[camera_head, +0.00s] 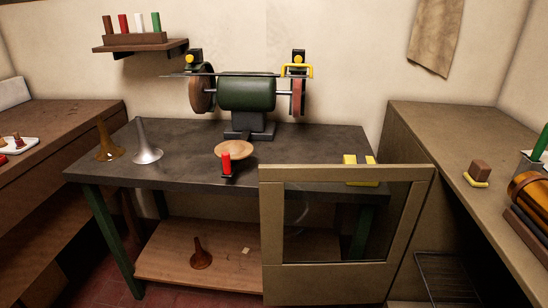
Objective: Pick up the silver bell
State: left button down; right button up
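The silver bell (147,146) stands upright on its wide rim on the dark workbench top (190,172), left of centre. A brass bell (105,142) of similar flared shape stands just to its left, close to the bench's left edge. Neither of my grippers shows in the head view. Nothing touches the silver bell from above.
A green bench grinder (247,93) stands at the bench's back. A wooden disc (234,149), a red-topped item (227,164) and yellow blocks (358,168) are on the bench. A framed glass door (346,171) blocks the right front. A copper-brown bell (201,254) stands on the lower shelf.

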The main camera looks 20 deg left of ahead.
aim_at(146, 153)
jog(key=u, duration=1.55)
jog(key=z, duration=0.3)
jog(key=i+j+z, duration=0.15)
jog(key=j+z, duration=0.15)
jog(key=z, duration=0.2)
jog(key=i+j+z, duration=0.15)
jog(key=j+z, duration=0.55)
jog(key=z, duration=0.25)
jog(key=i, duration=0.05)
